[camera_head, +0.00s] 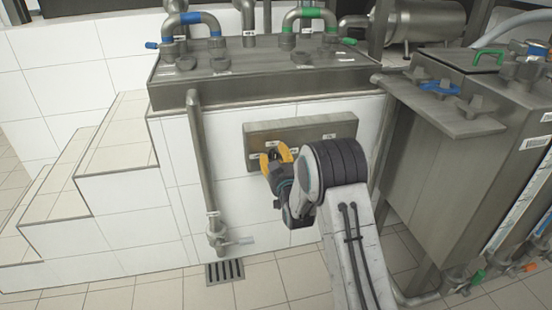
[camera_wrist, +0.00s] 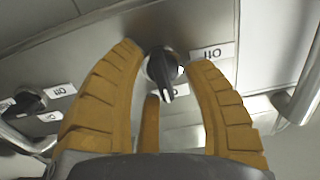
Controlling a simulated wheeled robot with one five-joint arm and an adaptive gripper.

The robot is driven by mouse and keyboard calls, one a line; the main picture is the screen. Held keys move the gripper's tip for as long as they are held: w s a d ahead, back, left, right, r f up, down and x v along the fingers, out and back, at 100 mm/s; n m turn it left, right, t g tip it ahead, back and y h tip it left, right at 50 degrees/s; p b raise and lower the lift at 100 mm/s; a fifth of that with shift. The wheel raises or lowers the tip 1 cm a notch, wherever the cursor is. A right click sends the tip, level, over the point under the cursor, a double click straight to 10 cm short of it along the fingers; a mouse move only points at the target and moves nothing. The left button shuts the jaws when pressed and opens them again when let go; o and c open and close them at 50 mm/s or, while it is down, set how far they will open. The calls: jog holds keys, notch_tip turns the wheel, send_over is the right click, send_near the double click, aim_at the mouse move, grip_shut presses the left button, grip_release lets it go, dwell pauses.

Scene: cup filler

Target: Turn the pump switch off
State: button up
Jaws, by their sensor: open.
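A dark rotary switch knob (camera_wrist: 163,70) sits on a grey metal panel (camera_wrist: 208,20) in the wrist view. Its pointer runs downward in the picture. A white label (camera_wrist: 208,53) is at its right, and another, below it, is partly hidden by a finger. My gripper (camera_wrist: 165,58) is open, with its yellow fingers on either side of the knob; contact cannot be told. In the head view my gripper (camera_head: 277,153) is at the left part of the wall panel (camera_head: 335,127), and hides the knob there.
A second dark switch (camera_wrist: 25,104) with white labels is at the left in the wrist view. In the head view a vertical pipe with a valve (camera_head: 216,235) stands left of my gripper. A steel tank (camera_head: 430,180) stands close on the right. Tiled steps (camera_head: 120,160) are at the left.

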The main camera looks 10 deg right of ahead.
jog(key=shift+c, duration=0.2)
grip_shut()
dwell(0.4)
